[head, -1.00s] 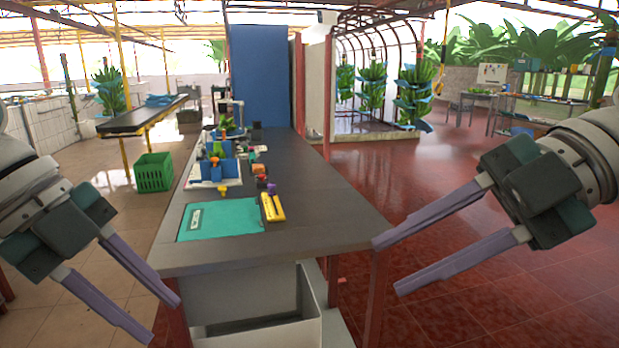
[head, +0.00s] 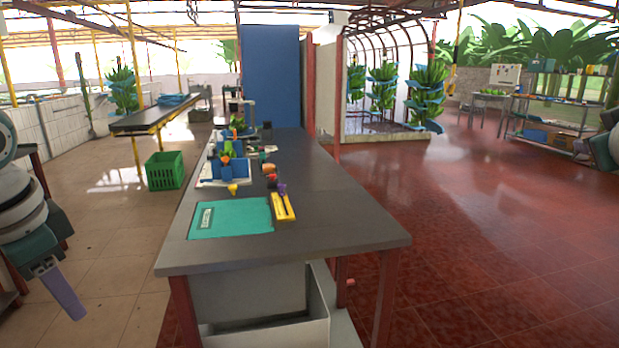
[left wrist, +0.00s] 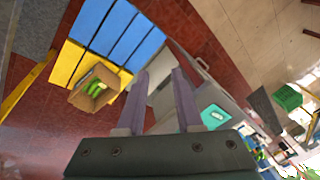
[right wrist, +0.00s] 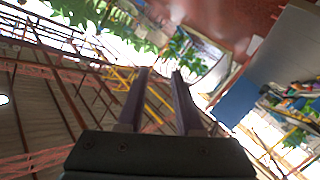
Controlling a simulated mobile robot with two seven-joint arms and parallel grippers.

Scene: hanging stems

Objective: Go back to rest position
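My left gripper (left wrist: 160,90) is open and empty in the left wrist view, with its two purple fingers apart. In the head view only part of it (head: 60,288) shows at the lower left, in the air left of the dark workbench (head: 330,205). My right gripper (right wrist: 160,88) is open and empty in the right wrist view, tilted toward the roof beams and plants. In the head view only a dark piece of my right arm shows at the right edge; its fingers are hidden there.
The workbench holds a green mat (head: 232,218), a yellow tool holder (head: 284,207) and several small items. A green crate (head: 165,170) stands on the floor to the left. A cardboard box (left wrist: 94,88) shows in the left wrist view. The red floor at right is clear.

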